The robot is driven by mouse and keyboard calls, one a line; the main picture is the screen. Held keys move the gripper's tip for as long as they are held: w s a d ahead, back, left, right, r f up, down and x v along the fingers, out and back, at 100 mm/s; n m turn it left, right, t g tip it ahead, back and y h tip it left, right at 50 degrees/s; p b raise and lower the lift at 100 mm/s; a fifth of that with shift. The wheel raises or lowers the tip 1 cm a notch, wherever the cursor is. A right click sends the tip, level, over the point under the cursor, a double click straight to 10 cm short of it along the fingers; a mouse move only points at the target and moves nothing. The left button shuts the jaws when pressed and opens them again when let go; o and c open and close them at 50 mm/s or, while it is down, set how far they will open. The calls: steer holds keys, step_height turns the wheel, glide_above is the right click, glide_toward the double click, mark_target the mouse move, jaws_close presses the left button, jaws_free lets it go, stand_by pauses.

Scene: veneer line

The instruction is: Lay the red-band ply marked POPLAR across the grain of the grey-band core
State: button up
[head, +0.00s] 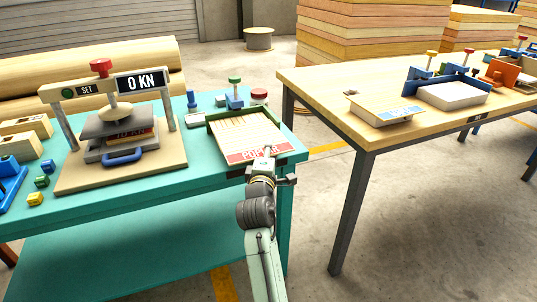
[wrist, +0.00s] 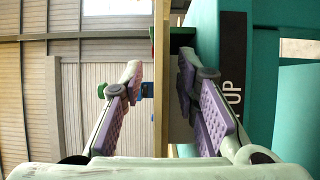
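The red-band ply marked POPLAR (head: 248,138) lies flat at the right end of the teal table, with its red band at the near edge. A green edge frame (head: 212,124) borders it. My gripper (head: 268,155) is at the band's near edge. In the wrist view my gripper (wrist: 160,78) is open, one finger on each side of a thin wooden edge (wrist: 160,100), with gaps beside it. I cannot make out a grey-band core. A board with a blue band (head: 399,113) sits on a block on the wooden table.
A press (head: 120,130) reading 0 KN stands on the teal table (head: 170,190), left of the ply. Small coloured blocks (head: 42,182) lie at its left. The wooden table (head: 340,90) carries a blue-fenced white block (head: 452,95). A floor gap separates the tables.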

steer(key=s+a, duration=0.2)
steer(key=s, duration=0.9)
steer(key=shift+s, duration=0.4)
